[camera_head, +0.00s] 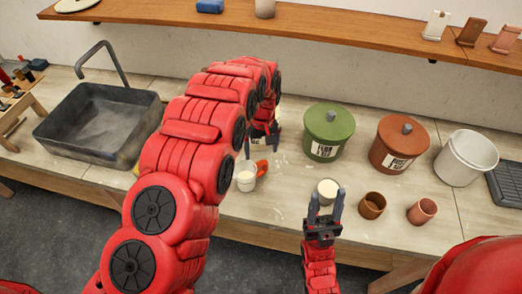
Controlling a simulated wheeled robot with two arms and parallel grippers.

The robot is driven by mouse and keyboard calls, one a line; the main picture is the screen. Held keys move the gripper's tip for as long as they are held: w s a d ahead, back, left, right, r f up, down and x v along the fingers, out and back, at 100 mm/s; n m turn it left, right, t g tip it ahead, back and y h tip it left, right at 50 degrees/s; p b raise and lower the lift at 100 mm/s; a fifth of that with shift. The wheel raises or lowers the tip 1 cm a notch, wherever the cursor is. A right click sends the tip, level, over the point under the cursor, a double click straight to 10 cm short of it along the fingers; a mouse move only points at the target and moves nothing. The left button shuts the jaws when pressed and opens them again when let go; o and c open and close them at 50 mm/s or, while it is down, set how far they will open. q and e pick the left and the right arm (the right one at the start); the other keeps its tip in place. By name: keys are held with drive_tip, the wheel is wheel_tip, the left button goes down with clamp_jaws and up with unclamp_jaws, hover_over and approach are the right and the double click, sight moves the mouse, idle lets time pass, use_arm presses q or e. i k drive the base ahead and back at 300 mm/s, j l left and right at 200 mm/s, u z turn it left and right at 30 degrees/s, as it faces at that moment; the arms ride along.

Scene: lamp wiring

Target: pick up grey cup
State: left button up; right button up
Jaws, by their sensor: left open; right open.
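A pale grey-white cup (245,181) stands on the counter left of centre, with an orange-red piece (262,167) at its right. My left gripper (261,146) is open just behind and above this cup, partly hidden by my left arm. A second pale cup (328,186) with a cream top stands right of centre. My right gripper (326,198) is open, its two fingers pointing toward this second cup and overlapping its front edges in the picture. I cannot tell whether the fingers touch it. Both pale cups look alike in tone, so which is the grey one is unclear.
A brown cup (372,205) and a terracotta cup (422,211) stand to the right. Behind are a green lidded canister (328,128), a rust lidded canister (399,145) and a white bucket (466,158). A dark sink (98,125) is left. A shelf (340,27) runs above.

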sight(327, 187)
drive_tip(key=k+j, duration=0.75)
drive_tip(key=j, duration=0.25)
